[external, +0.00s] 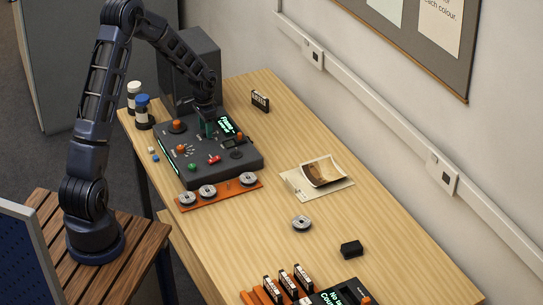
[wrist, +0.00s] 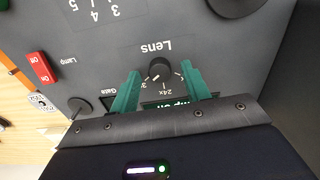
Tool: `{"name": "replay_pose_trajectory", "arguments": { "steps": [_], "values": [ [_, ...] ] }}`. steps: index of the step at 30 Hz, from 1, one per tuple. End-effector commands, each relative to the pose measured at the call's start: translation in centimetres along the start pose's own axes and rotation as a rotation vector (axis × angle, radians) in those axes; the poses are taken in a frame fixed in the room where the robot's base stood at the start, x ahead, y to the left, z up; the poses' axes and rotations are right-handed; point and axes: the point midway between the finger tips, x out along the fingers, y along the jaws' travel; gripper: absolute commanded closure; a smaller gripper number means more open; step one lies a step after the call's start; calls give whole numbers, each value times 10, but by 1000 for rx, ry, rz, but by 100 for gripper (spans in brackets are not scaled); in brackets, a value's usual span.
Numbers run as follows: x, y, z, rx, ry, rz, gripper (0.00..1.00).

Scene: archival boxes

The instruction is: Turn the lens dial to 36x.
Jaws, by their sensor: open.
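The lens dial (wrist: 160,69) is a small black knob on the dark console (external: 228,165), under the printed word "Lens" in the wrist view. A "24x" mark shows beside it, and another mark starting with 3 is partly hidden by a finger. I cannot tell for sure which mark the dial points to. My gripper (wrist: 160,72) is open, with one green finger on each side of the dial and gaps visible between. In the external view my gripper (external: 207,130) is down over the console's back part and hides the dial.
A red lamp switch (wrist: 41,67) and a small black Gate knob (wrist: 80,106) sit nearby. A lit display (wrist: 168,106) is partly covered by my gripper. An orange tray (external: 225,193) with reels lies before the console. Two bottles (external: 143,110) stand left of it.

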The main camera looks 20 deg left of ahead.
Motion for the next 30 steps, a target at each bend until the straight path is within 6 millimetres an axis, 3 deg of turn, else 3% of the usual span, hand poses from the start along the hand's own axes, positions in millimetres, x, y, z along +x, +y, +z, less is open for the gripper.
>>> {"name": "replay_pose_trajectory", "arguments": {
  "steps": [16,21,30],
  "values": [
    [-88,-1,-1,0,3,-3,53],
    [-100,0,0,-1,2,-1,53],
    [-102,0,0,0,1,0,53]
  ]
}}
